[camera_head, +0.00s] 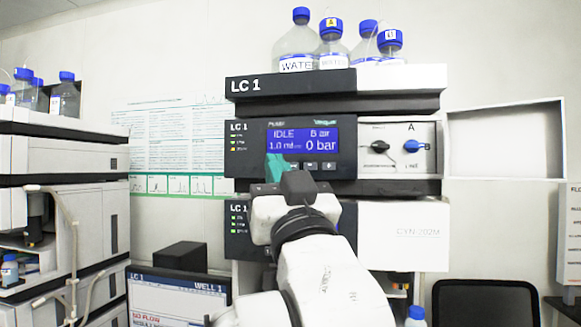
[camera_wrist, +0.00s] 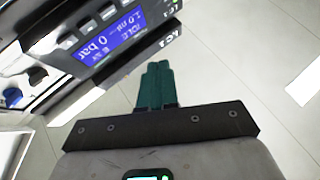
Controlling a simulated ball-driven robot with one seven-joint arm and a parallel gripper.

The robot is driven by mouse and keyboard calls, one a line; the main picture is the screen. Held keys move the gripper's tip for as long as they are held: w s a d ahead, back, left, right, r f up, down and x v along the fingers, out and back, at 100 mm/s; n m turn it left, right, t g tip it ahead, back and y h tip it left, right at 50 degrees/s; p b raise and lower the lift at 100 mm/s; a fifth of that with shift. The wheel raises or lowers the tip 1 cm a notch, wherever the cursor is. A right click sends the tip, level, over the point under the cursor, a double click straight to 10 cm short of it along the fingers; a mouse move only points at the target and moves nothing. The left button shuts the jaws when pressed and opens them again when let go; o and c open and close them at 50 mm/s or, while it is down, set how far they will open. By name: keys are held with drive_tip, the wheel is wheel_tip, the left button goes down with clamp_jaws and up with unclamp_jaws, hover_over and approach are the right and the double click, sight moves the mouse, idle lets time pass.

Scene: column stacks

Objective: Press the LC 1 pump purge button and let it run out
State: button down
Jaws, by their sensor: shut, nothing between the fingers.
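The LC 1 pump module (camera_head: 348,150) is in the middle of the stack in the head view. Its blue screen (camera_head: 303,139) reads IDLE, 1.0 ml and 0 bar. A row of small buttons (camera_head: 311,166) runs below the screen; its left end is hidden behind my fingers, and I cannot read which button is purge. My gripper (camera_head: 275,158) is shut and empty, its teal fingers in front of the panel's lower left. In the wrist view the shut fingers (camera_wrist: 158,66) show beside the tilted pump screen (camera_wrist: 104,42). I cannot tell whether the tips touch the panel.
Blue-capped bottles (camera_head: 297,45) stand on top of the stack. A valve panel with a blue knob (camera_head: 411,146) is right of the screen, and an open white door (camera_head: 505,140) sticks out farther right. Another instrument stack (camera_head: 90,190) stands at left, a monitor (camera_head: 178,297) below.

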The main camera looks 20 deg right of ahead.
drive_tip(key=w+d, duration=0.5)
drive_tip(key=w, duration=0.1)
drive_tip(key=shift+w+p, duration=0.35)
drive_tip(key=shift+w, duration=0.05)
idle(1.9)
drive_tip(key=shift+w+d, duration=0.25)
drive_tip(key=shift+w, duration=0.05)
drive_tip(key=shift+w+d, duration=0.25)
drive_tip(key=shift+w, duration=0.1)
idle(0.8)
drive_tip(key=shift+s, duration=0.1)
drive_tip(key=shift+s+a, duration=0.45)
drive_tip(key=shift+s, duration=0.15)
drive_tip(key=shift+s+a, duration=0.75)
drive_tip(key=shift+s, duration=0.25)
drive_tip(key=shift+s+a, duration=0.75)
drive_tip(key=shift+s, duration=0.25)
